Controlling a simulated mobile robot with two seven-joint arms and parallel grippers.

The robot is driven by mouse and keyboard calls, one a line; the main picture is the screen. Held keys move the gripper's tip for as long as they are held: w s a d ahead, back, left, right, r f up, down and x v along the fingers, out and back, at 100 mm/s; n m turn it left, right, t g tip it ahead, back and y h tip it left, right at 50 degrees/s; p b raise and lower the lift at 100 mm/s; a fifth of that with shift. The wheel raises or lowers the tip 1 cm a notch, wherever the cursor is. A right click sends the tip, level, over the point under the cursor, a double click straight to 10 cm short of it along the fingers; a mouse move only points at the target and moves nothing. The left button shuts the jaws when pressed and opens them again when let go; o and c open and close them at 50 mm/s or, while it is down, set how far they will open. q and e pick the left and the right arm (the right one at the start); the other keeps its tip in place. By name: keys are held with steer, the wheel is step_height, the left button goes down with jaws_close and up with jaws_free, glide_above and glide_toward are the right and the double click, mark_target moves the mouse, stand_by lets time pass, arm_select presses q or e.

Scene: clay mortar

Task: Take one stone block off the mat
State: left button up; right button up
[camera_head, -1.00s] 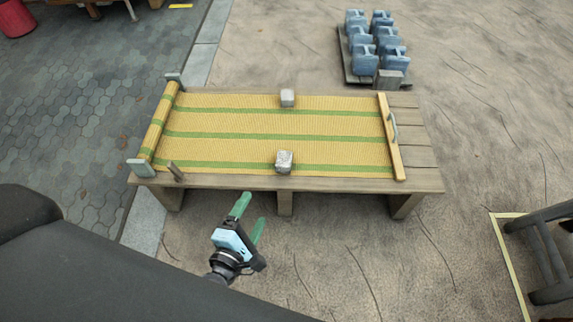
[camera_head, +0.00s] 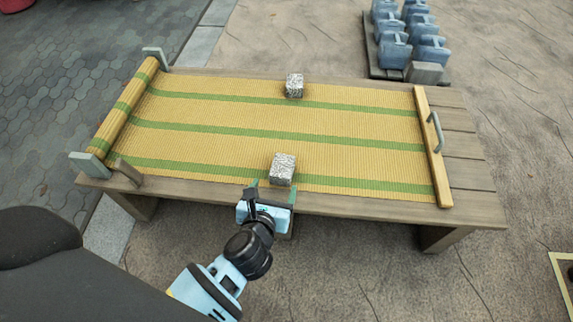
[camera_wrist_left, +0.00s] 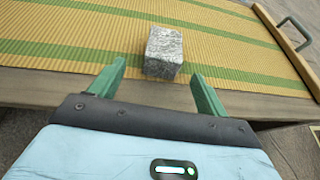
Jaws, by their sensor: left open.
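Two speckled grey stone blocks sit on the yellow mat with green stripes (camera_head: 200,115). The near stone block (camera_head: 283,168) is by the mat's front edge; the far stone block (camera_head: 294,86) is by its back edge. My left gripper (camera_head: 268,186) is at the table's front edge, just short of the near block. In the left wrist view the green fingers of the gripper (camera_wrist_left: 158,84) are spread and empty, with the near block (camera_wrist_left: 164,53) ahead, between their lines. My right gripper is not in view.
The mat lies on a wooden table (camera_head: 468,175), rolled at its left end between grey brackets (camera_head: 88,165). A wooden bar with a handle (camera_head: 433,145) lies across its right end. Several blue jugs (camera_head: 393,48) stand on a pallet behind. The mat between the blocks is clear.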

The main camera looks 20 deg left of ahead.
mark_target(279, 178)
arm_select(q)
steer(key=shift+w+f, duration=0.1)
steer(key=shift+w, duration=0.2)
steer(key=shift+b+x, duration=0.5)
steer(key=shift+x, duration=0.35)
steer(key=shift+w, duration=0.15)
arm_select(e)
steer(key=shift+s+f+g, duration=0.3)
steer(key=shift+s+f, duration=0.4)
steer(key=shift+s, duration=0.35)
arm_select(q)
steer(key=b+x, duration=0.2)
steer(key=x, duration=0.2)
steer(key=shift+d+b, duration=0.1)
steer(key=shift+b, duration=0.3)
steer(key=shift+w+f, duration=0.1)
steer(key=shift+w, duration=0.45)
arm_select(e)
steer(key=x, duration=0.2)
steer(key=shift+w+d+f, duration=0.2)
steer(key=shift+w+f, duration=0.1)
arm_select(q)
steer(key=shift+c, duration=0.2)
